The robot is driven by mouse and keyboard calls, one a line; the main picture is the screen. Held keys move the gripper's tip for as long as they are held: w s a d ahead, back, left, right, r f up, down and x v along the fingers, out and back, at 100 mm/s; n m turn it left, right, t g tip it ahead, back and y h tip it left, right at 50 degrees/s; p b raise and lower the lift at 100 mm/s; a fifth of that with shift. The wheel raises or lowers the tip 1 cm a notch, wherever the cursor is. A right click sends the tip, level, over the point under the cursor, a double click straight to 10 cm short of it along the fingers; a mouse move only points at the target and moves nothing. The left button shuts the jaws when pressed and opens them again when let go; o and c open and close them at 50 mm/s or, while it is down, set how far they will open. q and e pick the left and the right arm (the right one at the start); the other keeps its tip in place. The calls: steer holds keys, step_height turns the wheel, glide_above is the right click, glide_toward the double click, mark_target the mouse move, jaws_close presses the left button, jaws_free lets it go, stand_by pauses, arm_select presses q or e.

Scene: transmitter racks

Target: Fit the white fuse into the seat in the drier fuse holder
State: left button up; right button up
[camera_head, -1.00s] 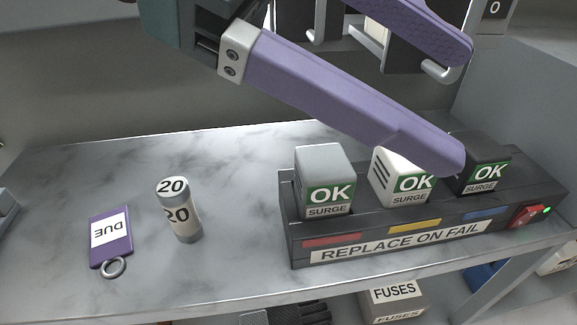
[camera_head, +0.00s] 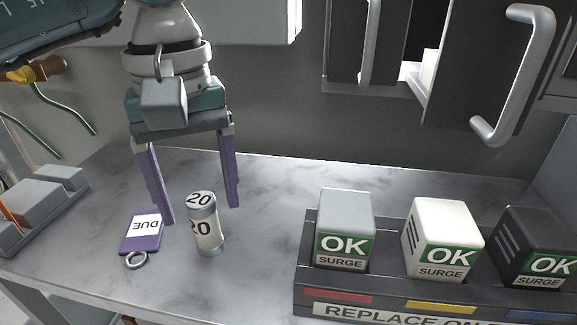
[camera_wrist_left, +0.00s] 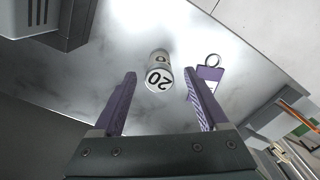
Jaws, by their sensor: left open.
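The white fuse (camera_head: 208,236), a short white cylinder with grey ends marked 20, stands upright on the marbled shelf. It also shows in the left wrist view (camera_wrist_left: 158,62). My left gripper (camera_head: 202,212) points down with its purple fingers open and empty. In the left wrist view the fuse lies ahead of the gap between the two fingertips (camera_wrist_left: 160,75), apart from both. I cannot make out the drier fuse holder or its seat in these views. My right gripper is not in view.
A purple DUE tag (camera_head: 142,232) with a ring lies left of the fuse. A black rack (camera_head: 312,288) holding grey, white and black OK SURGE blocks stands at the right. Grey boxes (camera_head: 35,203) are at the far left. Silver handles (camera_head: 520,75) hang above the right side.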

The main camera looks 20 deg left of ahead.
arm_select(q)
step_height(320, 180, down, 3)
steer(key=shift+r, duration=0.2)
jaws_close()
stand_by(0.5)
